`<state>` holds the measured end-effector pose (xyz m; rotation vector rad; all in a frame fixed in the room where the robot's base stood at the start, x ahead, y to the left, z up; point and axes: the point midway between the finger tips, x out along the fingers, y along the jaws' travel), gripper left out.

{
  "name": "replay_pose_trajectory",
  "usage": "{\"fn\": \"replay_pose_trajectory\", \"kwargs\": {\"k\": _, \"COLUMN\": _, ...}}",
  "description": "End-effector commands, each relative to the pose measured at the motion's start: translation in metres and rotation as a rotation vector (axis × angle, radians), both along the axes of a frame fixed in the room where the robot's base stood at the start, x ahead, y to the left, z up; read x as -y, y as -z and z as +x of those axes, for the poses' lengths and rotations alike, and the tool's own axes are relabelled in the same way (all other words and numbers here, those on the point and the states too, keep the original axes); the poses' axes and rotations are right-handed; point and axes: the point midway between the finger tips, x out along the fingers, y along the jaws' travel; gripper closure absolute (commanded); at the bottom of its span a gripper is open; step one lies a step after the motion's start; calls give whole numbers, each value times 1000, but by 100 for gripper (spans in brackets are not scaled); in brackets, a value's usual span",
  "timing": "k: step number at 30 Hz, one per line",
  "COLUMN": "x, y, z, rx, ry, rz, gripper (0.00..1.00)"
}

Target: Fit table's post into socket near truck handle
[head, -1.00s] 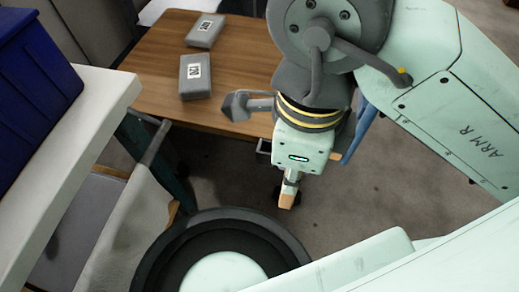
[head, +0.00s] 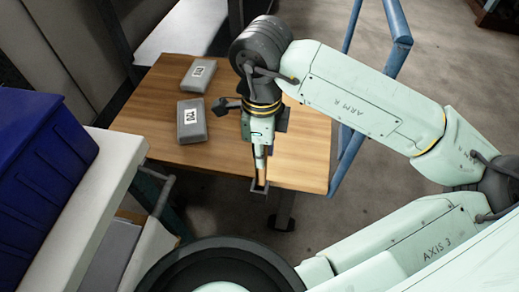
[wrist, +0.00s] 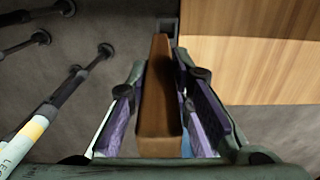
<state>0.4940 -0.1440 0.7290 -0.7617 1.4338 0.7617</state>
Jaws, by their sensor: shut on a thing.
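My gripper (head: 259,148) is shut on a slim brown post (head: 260,172) and points down at the front edge of the wooden truck deck (head: 305,160). In the wrist view the post (wrist: 158,100) stands between the purple-lined fingers, its far end away from me. A dark square socket (head: 258,188) sits at the deck's front edge; it also shows in the wrist view (wrist: 168,24), just beyond the post's tip. The tip overlaps the socket in both views; I cannot tell whether it is inside. The blue truck handle (head: 370,90) rises at the deck's right side.
Two grey labelled packs (head: 191,121) lie on the deck's left part. A blue crate (head: 40,170) stands on a white table (head: 100,205) at the left. Open grey floor (head: 440,60) lies beyond the handle.

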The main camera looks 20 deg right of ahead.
Motion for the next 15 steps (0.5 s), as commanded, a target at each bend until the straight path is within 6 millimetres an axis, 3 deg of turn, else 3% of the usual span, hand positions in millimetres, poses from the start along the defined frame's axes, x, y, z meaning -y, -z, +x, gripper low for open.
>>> {"fn": "replay_pose_trajectory", "kwargs": {"k": 4, "x": 2, "y": 1, "z": 17, "rx": -2, "ry": -1, "rz": 1, "gripper": 100}}
{"fn": "replay_pose_trajectory", "kwargs": {"k": 9, "x": 2, "y": 30, "z": 14, "rx": -3, "ry": 0, "rz": 3, "gripper": 100}}
{"fn": "replay_pose_trajectory", "kwargs": {"k": 15, "x": 2, "y": 37, "z": 14, "rx": 0, "ry": 0, "rz": 0, "gripper": 100}}
